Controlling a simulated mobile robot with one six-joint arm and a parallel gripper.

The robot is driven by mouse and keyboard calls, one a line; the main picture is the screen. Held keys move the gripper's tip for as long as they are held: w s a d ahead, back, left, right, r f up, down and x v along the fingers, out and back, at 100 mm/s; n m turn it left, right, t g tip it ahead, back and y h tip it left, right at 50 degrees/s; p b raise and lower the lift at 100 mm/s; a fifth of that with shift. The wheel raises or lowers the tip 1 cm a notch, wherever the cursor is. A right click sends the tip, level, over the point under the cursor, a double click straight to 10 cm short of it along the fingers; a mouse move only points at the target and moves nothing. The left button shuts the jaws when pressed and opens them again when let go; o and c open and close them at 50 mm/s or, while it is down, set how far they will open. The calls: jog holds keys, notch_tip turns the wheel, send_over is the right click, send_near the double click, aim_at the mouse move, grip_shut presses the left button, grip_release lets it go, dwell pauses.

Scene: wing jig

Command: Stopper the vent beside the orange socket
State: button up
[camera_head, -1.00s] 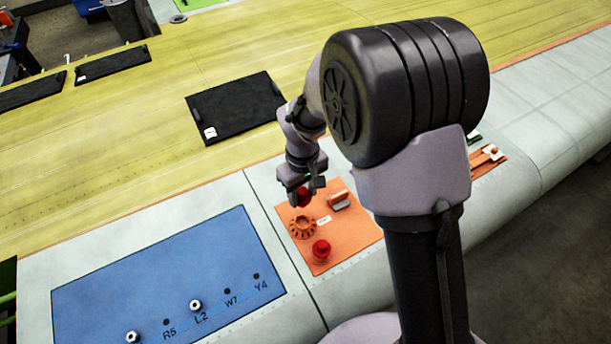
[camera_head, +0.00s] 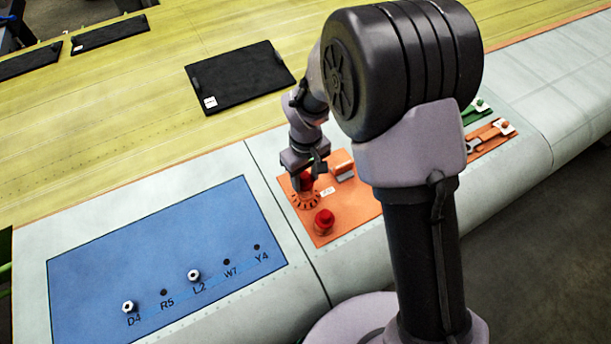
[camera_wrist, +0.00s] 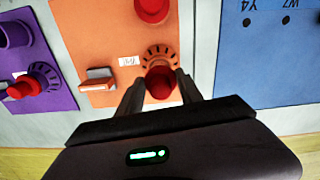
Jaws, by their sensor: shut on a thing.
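My gripper (camera_head: 306,178) is shut on a red stopper (camera_wrist: 160,84) above the orange panel (camera_head: 325,235). The orange toothed ring (camera_head: 305,200) lies just under the held stopper; it also shows in the wrist view (camera_wrist: 160,57), where the stopper overlaps its near side. I cannot tell whether they touch. A second red-topped piece (camera_head: 323,217) stands on the panel in front of the ring, and shows at the top of the wrist view (camera_wrist: 152,8). An orange block-like handle (camera_head: 342,170) with a pale top is beside the ring. No open vent hole is clearly visible.
A blue panel (camera_head: 120,250) with labelled holes and white-rimmed fittings lies left of the orange panel. A purple panel (camera_wrist: 55,92) with a red piece (camera_wrist: 25,87) is on the wrist view's left. A black mat (camera_head: 240,80) lies behind.

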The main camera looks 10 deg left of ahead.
aim_at(306, 186)
jog(key=shift+f, duration=0.15)
jog(key=shift+s+d+f+b, duration=0.1)
jog(key=shift+b, duration=0.2)
jog(key=shift+f+b, duration=0.6)
jog(key=shift+f+b, duration=1)
jog(key=shift+f, duration=0.15)
jog(key=o, duration=1.4)
jog(key=shift+o, duration=0.2)
